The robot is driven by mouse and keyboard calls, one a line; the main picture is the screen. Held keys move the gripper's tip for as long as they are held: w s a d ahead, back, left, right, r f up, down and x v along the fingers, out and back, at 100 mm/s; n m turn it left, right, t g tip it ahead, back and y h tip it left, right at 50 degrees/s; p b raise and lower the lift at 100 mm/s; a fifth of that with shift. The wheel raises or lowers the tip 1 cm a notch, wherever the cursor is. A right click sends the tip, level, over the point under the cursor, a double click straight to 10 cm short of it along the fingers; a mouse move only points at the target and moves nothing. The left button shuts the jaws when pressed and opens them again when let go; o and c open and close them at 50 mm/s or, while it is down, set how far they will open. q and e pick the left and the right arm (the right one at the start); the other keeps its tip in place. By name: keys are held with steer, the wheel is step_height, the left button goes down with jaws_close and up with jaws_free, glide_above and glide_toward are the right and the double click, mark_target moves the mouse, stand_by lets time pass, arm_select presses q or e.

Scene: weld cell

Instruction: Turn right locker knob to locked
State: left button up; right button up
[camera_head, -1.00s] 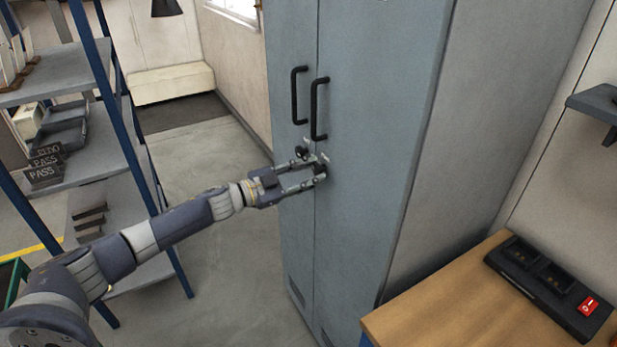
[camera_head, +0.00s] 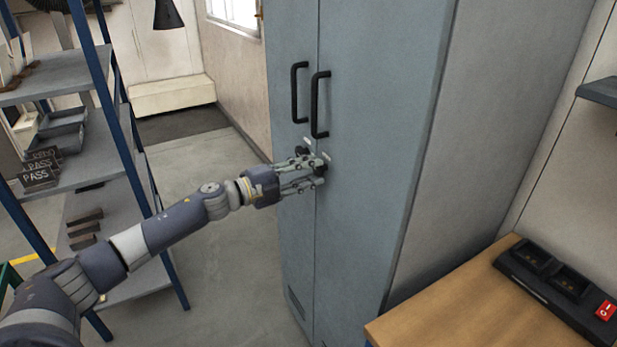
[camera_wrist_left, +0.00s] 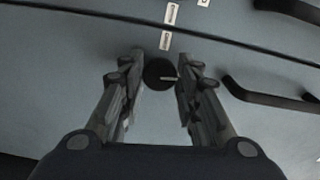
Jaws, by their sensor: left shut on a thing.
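The grey-blue locker (camera_head: 376,150) has two doors, each with a black vertical handle. The right locker knob is round and dark; it shows in the left wrist view (camera_wrist_left: 158,74) with a short pale pointer mark directed to the right of that picture. My left gripper (camera_head: 320,173) is at this knob on the right door, below the right handle (camera_head: 319,105). Its two fingers are shut on the knob, one on each side, and partly hide it in the head view. The left locker knob (camera_head: 301,150) is partly behind the gripper. My right gripper is not in view.
A blue-framed shelf rack (camera_head: 85,165) with trays and plates stands at the left, beside my left arm. A wooden worktop (camera_head: 450,310) with a black charger-like unit (camera_head: 555,285) is at the lower right. Open floor lies between rack and locker.

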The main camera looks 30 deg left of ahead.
arm_select(q)
steer(key=shift+m, duration=0.7)
steer(key=shift+b, duration=0.3)
steer(key=o, duration=1)
steer(key=shift+o, duration=0.2)
steer(key=shift+s, duration=0.1)
steer(key=v, duration=1.1)
steer(key=shift+s+a, duration=0.25)
steer(key=shift+s, duration=0.05)
